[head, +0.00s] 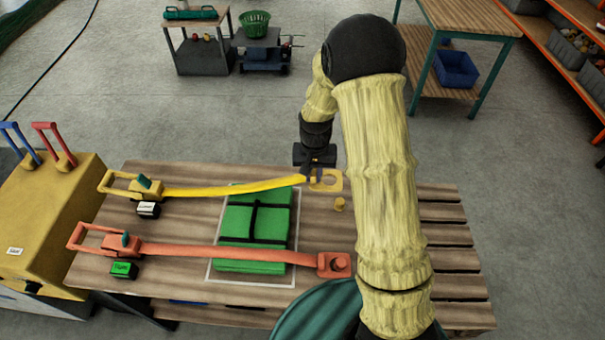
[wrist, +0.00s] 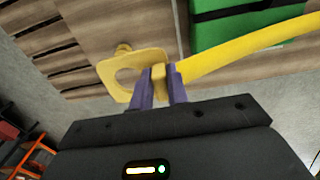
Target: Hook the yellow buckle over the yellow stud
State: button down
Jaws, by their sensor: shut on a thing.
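The yellow buckle (head: 327,180) is a flat plate with a hole, at the right end of a yellow strap (head: 230,189). My gripper (head: 318,168) is shut on the strap end of the buckle and holds it above the table. The wrist view shows the buckle (wrist: 131,76) with its hole beyond the purple fingers (wrist: 160,88). The yellow stud (head: 340,204) stands on the table just below and right of the buckle in the head view. In the wrist view the stud (wrist: 122,49) shows behind the buckle's far edge, partly hidden. The buckle's hole is not around the stud.
A red strap (head: 230,254) runs across the front to a red buckle (head: 334,264). A yellow ratchet (head: 140,186) holds the strap's left end.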

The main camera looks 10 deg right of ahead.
jog(key=d+f+b, duration=0.1)
jog(key=f+b, duration=0.1)
jog(key=d+f+b, duration=0.1)
jog(key=f+b, duration=0.1)
jog(key=d+f+b, duration=0.2)
jog(key=f, duration=0.1)
jog(key=shift+s, duration=0.4)
jog(key=shift+f+b, duration=1.7)
jog(key=shift+f, duration=1)
jog(key=c, duration=1.3)
grip_release()
jog(key=shift+r, duration=0.1)
notch_tip(320, 180, up, 17)
jog(key=shift+r, duration=0.15)
